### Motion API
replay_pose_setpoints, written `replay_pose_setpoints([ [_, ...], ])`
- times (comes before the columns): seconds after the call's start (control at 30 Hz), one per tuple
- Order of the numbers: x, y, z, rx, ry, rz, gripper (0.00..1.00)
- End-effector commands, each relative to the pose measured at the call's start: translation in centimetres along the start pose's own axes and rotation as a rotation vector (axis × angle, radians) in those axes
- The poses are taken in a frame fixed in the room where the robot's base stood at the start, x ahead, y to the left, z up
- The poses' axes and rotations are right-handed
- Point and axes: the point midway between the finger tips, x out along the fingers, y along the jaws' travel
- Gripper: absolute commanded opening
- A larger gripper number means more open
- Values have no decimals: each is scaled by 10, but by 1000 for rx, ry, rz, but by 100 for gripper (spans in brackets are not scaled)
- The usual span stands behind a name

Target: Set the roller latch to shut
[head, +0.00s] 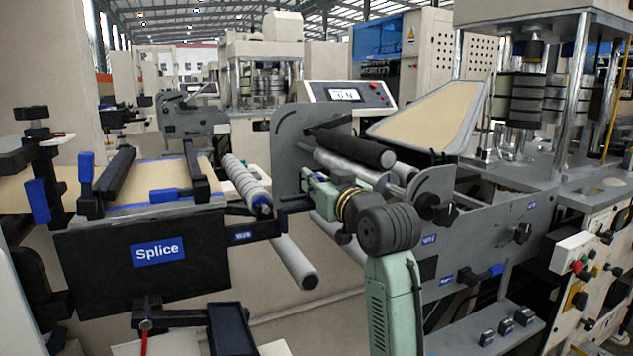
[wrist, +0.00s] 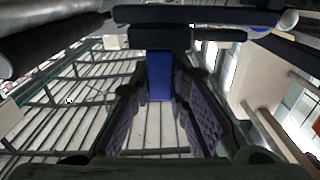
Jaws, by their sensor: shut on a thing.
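A blue handle (wrist: 159,76), which I take to be the roller latch, sits between the two fingers of my gripper (wrist: 160,92) in the wrist view. The fingers are shut on it, and a dark bar (wrist: 170,38) crosses just beyond its end. In the head view my gripper (head: 284,207) reaches left to the end of the splice table, beside the grey ribbed roller (head: 245,181). A small blue part (head: 262,211) shows at its tip. My arm and gripper hide most of the latch there, so I cannot tell its exact setting.
The black splice table (head: 100,250) with a blue Splice label stands at the left. A grey side plate (head: 284,150) and dark rollers (head: 355,147) stand close above my wrist. A grey roller (head: 293,262) juts out below. A display panel (head: 345,95) is behind.

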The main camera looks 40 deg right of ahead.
Motion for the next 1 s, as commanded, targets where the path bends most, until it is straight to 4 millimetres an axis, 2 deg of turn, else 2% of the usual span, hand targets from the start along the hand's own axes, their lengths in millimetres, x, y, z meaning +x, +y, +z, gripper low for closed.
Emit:
replay_pose_setpoints([
  [0.2,1,-40,0,-2,0,-8,0],
  [0.3,0,-51,1,-1,-1,-6,0],
  [0.63,0,-56,1,0,-3,-7,0],
  [0.67,0,-57,1,0,-3,-8,18],
  [0.93,0,-56,1,0,-2,-6,36],
  [1.0,0,-55,1,0,-2,-4,37],
])
